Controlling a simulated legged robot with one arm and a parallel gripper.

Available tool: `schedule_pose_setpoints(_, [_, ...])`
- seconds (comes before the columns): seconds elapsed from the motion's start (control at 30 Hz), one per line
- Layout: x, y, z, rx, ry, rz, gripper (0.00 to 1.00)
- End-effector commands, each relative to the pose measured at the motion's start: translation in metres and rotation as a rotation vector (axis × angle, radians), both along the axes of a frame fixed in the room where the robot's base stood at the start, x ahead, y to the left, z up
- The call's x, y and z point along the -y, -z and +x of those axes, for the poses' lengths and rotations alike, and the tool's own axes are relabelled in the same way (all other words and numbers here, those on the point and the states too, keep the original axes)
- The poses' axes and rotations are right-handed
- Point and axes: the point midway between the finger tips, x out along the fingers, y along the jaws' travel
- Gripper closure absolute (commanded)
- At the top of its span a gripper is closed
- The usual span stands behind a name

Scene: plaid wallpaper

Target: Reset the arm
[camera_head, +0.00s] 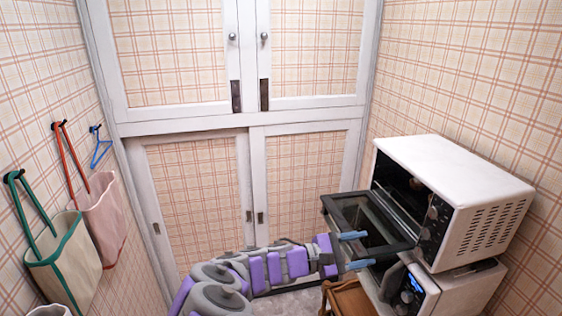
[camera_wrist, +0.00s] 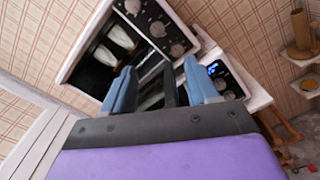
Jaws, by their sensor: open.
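My arm, purple and grey, reaches in from the bottom of the head view. My gripper (camera_head: 355,250) is open, with its two blue fingers pointing right at the toaster oven's lowered door. In the wrist view my gripper (camera_wrist: 165,92) shows its two blue fingers apart, with the dark door edge seen between and beyond them. I see nothing held. I cannot tell whether the fingers touch the door.
The white toaster oven (camera_head: 465,170) has its glass door (camera_head: 365,222) open. It stands on another white appliance (camera_head: 455,290) at the right. White cupboard doors (camera_head: 190,190) close off the back. Bags (camera_head: 65,258) hang on the left wall. A brown wooden item (camera_head: 350,298) is below the door.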

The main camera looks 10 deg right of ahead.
Motion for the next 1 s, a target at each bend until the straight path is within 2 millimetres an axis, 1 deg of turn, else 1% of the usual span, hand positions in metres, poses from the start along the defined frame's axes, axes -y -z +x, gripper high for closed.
schedule_pose_setpoints(0.07, [0.008,0.001,-0.012,0.034,0.038,0.030,0.41])
schedule_pose_setpoints(0.13, [0.018,0.004,-0.030,0.079,0.095,0.077,0.41])
schedule_pose_setpoints(0.17, [0.023,0.005,-0.040,0.106,0.125,0.103,0.41])
schedule_pose_setpoints(0.2, [0.030,0.008,-0.055,0.144,0.169,0.143,0.41])
schedule_pose_setpoints(0.33, [0.044,0.027,-0.106,0.266,0.316,0.290,0.41])
schedule_pose_setpoints(0.4, [0.046,0.040,-0.131,0.328,0.388,0.374,0.41])
schedule_pose_setpoints(0.47, [0.044,0.053,-0.152,0.374,0.450,0.446,0.41])
schedule_pose_setpoints(0.5, [0.041,0.062,-0.165,0.404,0.488,0.496,0.41])
schedule_pose_setpoints(0.57, [0.035,0.077,-0.183,0.447,0.542,0.572,0.41])
schedule_pose_setpoints(0.7, [0.011,0.113,-0.222,0.529,0.661,0.756,0.41])
schedule_pose_setpoints(0.77, [-0.003,0.129,-0.236,0.557,0.706,0.836,0.41])
schedule_pose_setpoints(0.87, [-0.030,0.153,-0.257,0.592,0.775,0.971,0.41])
schedule_pose_setpoints(0.9, [-0.042,0.162,-0.266,0.601,0.800,1.027,0.41])
schedule_pose_setpoints(1.0, [-0.071,0.180,-0.283,0.615,0.850,1.152,0.41])
